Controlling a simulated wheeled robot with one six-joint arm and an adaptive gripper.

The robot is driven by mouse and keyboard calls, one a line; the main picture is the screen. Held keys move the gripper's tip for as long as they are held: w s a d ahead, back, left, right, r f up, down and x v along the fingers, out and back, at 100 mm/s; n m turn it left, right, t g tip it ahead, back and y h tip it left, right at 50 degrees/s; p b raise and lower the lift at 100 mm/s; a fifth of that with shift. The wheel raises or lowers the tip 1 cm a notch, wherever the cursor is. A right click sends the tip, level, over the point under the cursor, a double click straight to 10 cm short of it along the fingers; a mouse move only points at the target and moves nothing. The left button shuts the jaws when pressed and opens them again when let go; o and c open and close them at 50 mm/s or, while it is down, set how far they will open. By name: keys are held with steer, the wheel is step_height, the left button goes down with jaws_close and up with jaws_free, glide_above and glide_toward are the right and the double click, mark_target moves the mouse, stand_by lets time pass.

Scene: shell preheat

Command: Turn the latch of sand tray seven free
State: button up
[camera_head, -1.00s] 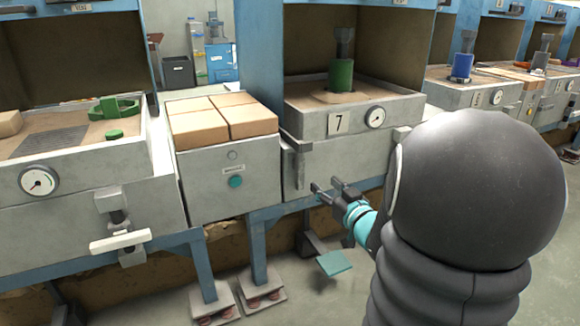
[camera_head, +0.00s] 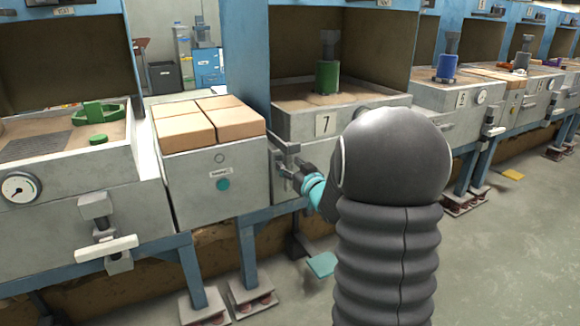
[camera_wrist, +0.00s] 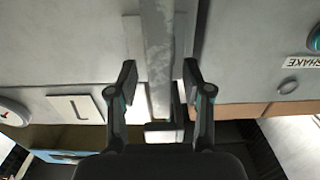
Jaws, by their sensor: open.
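Sand tray seven (camera_head: 296,124) has a grey front with a "7" plate (camera_head: 325,124); the plate also shows inverted in the wrist view (camera_wrist: 76,108). Its latch (camera_head: 285,149) is at the left end of the front, partly hidden by my gripper. In the wrist view the latch is a long grey metal bar (camera_wrist: 158,45) running between my fingers. My gripper (camera_head: 292,175) is open at the latch. In the wrist view its two dark fingers (camera_wrist: 160,82) stand either side of the bar, with a gap showing on each side.
A grey cabinet (camera_head: 222,170) with tan blocks (camera_head: 208,120) on top stands just left of the latch. A green cylinder (camera_head: 326,77) stands in tray seven's sand. A neighbouring tray with a latch handle (camera_head: 106,249) is at left.

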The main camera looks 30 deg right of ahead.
steer(key=shift+w, duration=0.15)
jaws_close()
steer(key=shift+r, duration=0.1)
